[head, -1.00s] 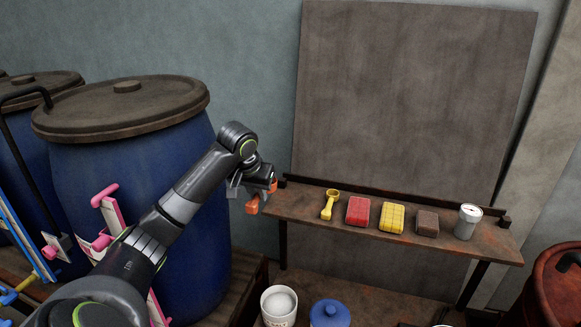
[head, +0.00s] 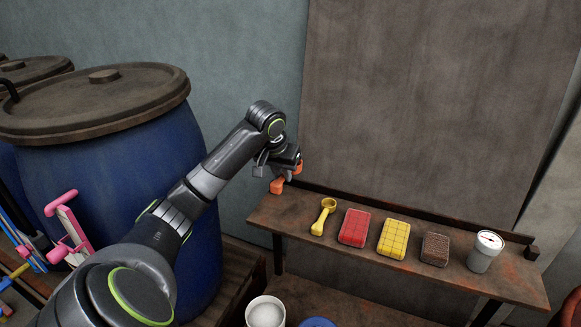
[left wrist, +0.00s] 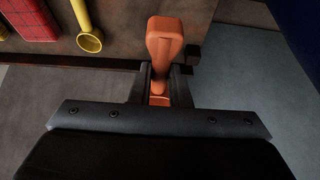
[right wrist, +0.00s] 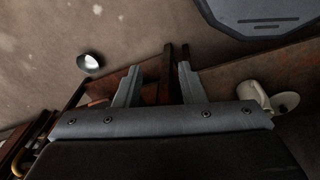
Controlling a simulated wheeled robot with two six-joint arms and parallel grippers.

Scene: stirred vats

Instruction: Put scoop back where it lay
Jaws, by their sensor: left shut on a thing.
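My left gripper (head: 287,176) is shut on an orange tool (head: 277,186), which looks like a scoop but is partly hidden by the fingers. In the left wrist view the orange tool (left wrist: 163,45) sticks out between the fingers, its broad rounded end outward. In the head view it appears just above the back left end of the brown shelf (head: 283,226); I cannot tell its height. A yellow scoop (head: 323,217) lies on the shelf to the right, apart from the gripper. My right gripper (right wrist: 158,80) is open, fingers apart, and outside the head view.
Right of the yellow scoop stand a red block (head: 354,227), a yellow block (head: 394,239), a brown block (head: 435,248) and a white-topped gauge can (head: 485,251). The shelf's left end looks bare. A blue drum (head: 110,180) stands left; a white tub (head: 265,312) is below.

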